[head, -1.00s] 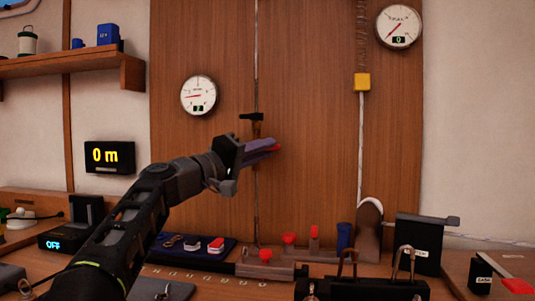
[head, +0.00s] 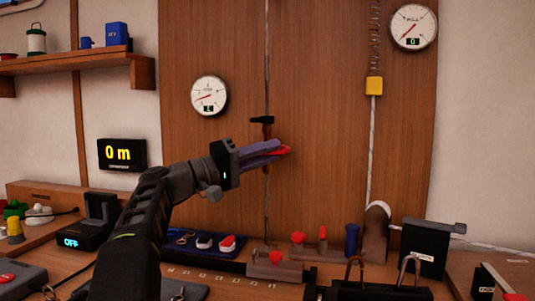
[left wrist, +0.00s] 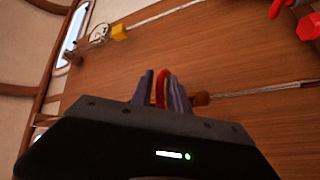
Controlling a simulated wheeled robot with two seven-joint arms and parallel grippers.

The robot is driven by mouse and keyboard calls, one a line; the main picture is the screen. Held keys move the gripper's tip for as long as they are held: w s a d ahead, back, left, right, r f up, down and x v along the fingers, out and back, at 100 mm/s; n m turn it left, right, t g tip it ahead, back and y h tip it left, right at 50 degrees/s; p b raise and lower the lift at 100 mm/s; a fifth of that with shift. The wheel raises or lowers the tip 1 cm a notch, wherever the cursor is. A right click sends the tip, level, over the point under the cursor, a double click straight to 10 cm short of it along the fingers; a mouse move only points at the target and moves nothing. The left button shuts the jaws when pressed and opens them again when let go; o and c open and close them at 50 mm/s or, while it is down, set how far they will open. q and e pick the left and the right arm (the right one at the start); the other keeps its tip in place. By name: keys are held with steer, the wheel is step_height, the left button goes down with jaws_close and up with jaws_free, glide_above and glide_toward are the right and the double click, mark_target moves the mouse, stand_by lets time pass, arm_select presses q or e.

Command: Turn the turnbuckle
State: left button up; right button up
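The turnbuckle (head: 267,130) is a brown body with a black top piece, upright in the thin vertical line on the wooden panel. My left gripper (head: 280,152) reaches it from the left, just below the brown body. Its two purple fingers lie close on either side of a red loop-like part, whose red end shows past the fingertips. In the left wrist view the red part (left wrist: 160,88) stands between the fingers, beside the brown body (left wrist: 201,99) on its line. The fingers hide much of the red part. My right gripper is not in view.
A round gauge (head: 209,95) hangs left of the line, another gauge (head: 413,27) at upper right. A yellow block (head: 374,86) hangs on a second line. The bench below holds a blue tray (head: 190,242), red-topped fittings (head: 298,238) and a black box (head: 425,247).

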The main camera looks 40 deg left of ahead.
arm_select(q)
steer(key=o, duration=0.3)
steer(key=shift+s, duration=0.1)
steer(key=p+v, duration=0.2)
steer(key=v, duration=0.5)
steer(key=shift+s, duration=0.25)
steer(key=shift+a, duration=0.15)
steer(key=shift+p, duration=0.3)
